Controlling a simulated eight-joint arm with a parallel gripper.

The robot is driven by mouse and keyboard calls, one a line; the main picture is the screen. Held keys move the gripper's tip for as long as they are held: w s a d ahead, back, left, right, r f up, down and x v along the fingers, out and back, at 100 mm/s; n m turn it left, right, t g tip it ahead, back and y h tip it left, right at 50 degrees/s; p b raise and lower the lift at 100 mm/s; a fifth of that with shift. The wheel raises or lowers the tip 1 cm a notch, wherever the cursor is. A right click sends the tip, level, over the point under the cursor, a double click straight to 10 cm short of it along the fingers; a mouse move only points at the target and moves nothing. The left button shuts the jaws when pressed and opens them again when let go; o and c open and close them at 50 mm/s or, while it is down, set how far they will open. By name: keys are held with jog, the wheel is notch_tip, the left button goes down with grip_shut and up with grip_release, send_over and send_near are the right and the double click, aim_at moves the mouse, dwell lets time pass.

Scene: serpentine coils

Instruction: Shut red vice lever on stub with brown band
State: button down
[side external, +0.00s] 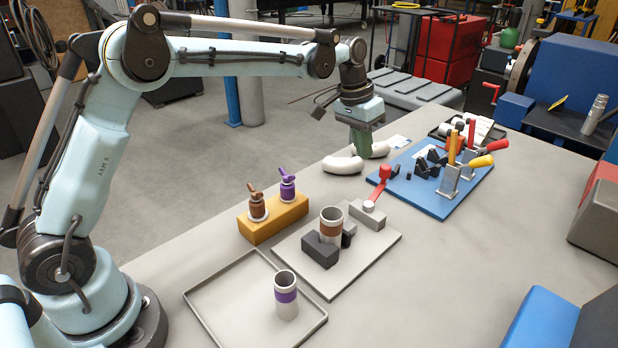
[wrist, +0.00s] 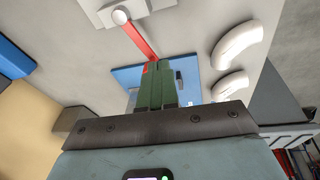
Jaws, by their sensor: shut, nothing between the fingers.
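The red vice lever (side external: 377,188), with a red knob at its end, rises at a slant from a pivot on a grey block of the vice (side external: 370,215). The stub with the brown band (side external: 330,226) stands upright between dark jaws; whether both jaws touch it I cannot tell. My gripper (side external: 361,150) is shut and empty, above the table behind and left of the knob. In the wrist view the green fingers (wrist: 158,68) lie together and overlap the far end of the red lever (wrist: 138,38); contact cannot be told. The stub is not in the wrist view.
White elbow pipes (side external: 343,166) lie beside my gripper. A blue board (side external: 440,200) with toggle clamps stands behind right. A yellow block (side external: 262,227) holds two small fittings. A grey tray (side external: 225,300) holds a purple-banded stub (side external: 286,297).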

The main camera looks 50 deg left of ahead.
jog(key=a+r+t+h, duration=0.2)
jog(key=a+r+h, duration=0.15)
jog(key=a, duration=0.55)
send_over(377, 187)
jog(key=w+a, duration=0.2)
jog(key=a, duration=0.2)
notch_tip(377, 187, down, 8)
jog(key=shift+s+m+h, duration=0.2)
jog(key=shift+m+h, duration=0.1)
jog(key=shift+h, duration=0.05)
jog(key=shift+w+d+m, duration=0.15)
jog(key=shift+d+m, duration=0.35)
jog(key=shift+d, duration=0.35)
jog(key=shift+a, duration=0.1)
